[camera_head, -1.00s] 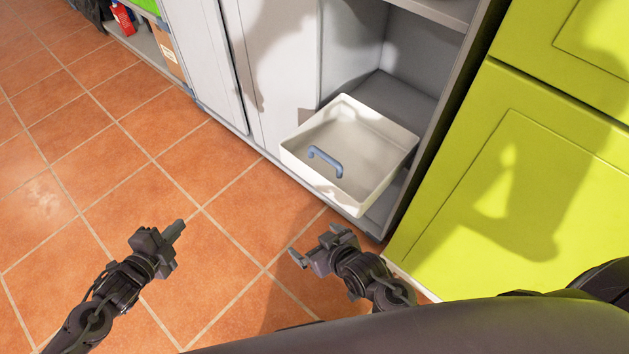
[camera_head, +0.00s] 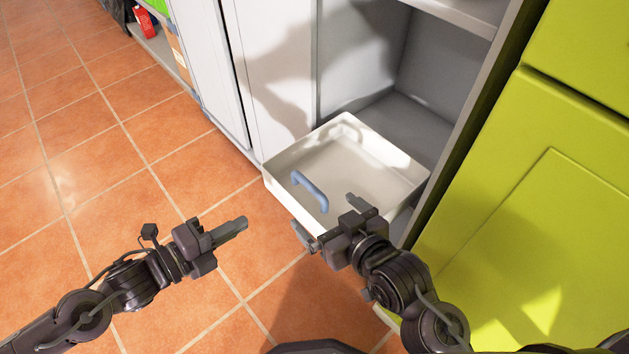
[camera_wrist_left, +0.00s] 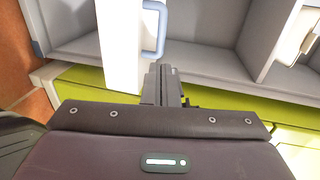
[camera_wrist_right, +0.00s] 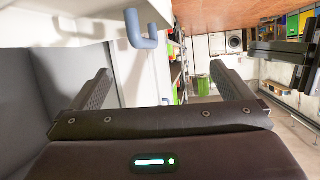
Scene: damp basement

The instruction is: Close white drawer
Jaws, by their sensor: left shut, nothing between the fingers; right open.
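The white drawer (camera_head: 345,140) is pulled out of the grey cabinet, with a blue handle (camera_head: 310,190) on its front. The drawer front also shows in the left wrist view (camera_wrist_left: 119,45), with the handle (camera_wrist_left: 155,28) just beyond the fingers. My left gripper (camera_head: 243,224) is shut and empty, left of the drawer front and apart from it. My right gripper (camera_head: 332,222) is open, with its fingers spread at the drawer's near front corner. In the right wrist view the handle (camera_wrist_right: 140,30) appears beyond and between the open fingers. I cannot tell whether the right fingers touch the drawer.
The grey cabinet (camera_head: 290,75) has an open compartment behind the drawer. A lime-green cabinet (camera_head: 530,220) stands close on the right. Orange tiled floor (camera_head: 110,190) is clear on the left. A red item (camera_head: 145,22) sits on a low shelf at the far left.

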